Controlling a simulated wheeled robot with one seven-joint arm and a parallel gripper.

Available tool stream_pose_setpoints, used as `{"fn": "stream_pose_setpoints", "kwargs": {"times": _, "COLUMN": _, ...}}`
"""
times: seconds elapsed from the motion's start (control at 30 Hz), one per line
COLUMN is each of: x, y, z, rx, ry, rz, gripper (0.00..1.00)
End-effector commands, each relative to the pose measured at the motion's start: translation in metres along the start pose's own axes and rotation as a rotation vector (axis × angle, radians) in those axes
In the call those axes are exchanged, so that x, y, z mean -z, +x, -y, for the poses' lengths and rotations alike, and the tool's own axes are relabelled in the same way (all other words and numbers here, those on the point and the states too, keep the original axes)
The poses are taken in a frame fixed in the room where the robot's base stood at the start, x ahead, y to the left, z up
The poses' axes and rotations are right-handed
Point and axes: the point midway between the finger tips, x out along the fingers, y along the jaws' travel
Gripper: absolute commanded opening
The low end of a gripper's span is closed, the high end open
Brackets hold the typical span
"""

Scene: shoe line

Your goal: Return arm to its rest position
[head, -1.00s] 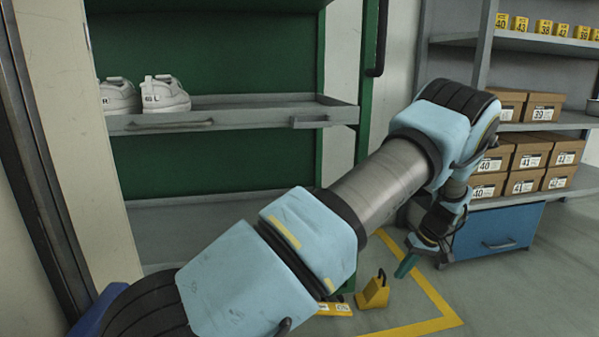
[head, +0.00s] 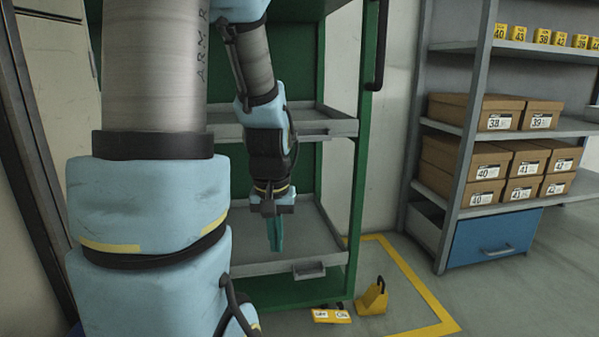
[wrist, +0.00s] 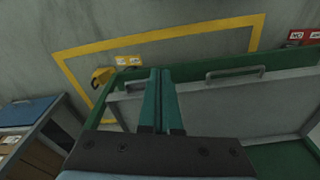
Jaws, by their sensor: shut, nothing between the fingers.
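My gripper (head: 276,248) hangs pointing down in front of the green cabinet's lower shelf in the head view. Its two teal fingers are together with nothing between them. In the wrist view the shut fingers (wrist: 158,90) point toward the cabinet's front edge and the floor. My arm is folded upward on the left of the head view and hides much of the cabinet, including the place where the white shoes stood.
The green cabinet (head: 356,200) has grey pull-out shelves (head: 330,128). A yellow wedge-shaped object (head: 372,298) and yellow tags (head: 331,316) lie on the floor by a yellow line. A rack (head: 455,215) with shoeboxes (head: 490,160) and a blue drawer (head: 495,238) stands right.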

Motion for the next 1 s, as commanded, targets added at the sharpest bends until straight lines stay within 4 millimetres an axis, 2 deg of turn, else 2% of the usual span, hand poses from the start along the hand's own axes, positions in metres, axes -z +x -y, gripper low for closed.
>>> {"fn": "stream_pose_setpoints", "kwargs": {"times": 0.13, "x": -0.033, "y": -0.013, "z": 0.019, "rx": 0.001, "ry": 0.022, "rz": -0.032, "gripper": 0.00}}
{"fn": "stream_pose_setpoints", "kwargs": {"times": 0.2, "x": -0.027, "y": -0.033, "z": 0.017, "rx": 0.000, "ry": 0.027, "rz": -0.029, "gripper": 0.00}}
{"fn": "stream_pose_setpoints", "kwargs": {"times": 0.47, "x": -0.020, "y": -0.084, "z": 0.016, "rx": 0.000, "ry": 0.026, "rz": -0.027, "gripper": 0.00}}
{"fn": "stream_pose_setpoints", "kwargs": {"times": 1.0, "x": -0.002, "y": -0.246, "z": 0.015, "rx": 0.000, "ry": 0.025, "rz": -0.027, "gripper": 0.00}}
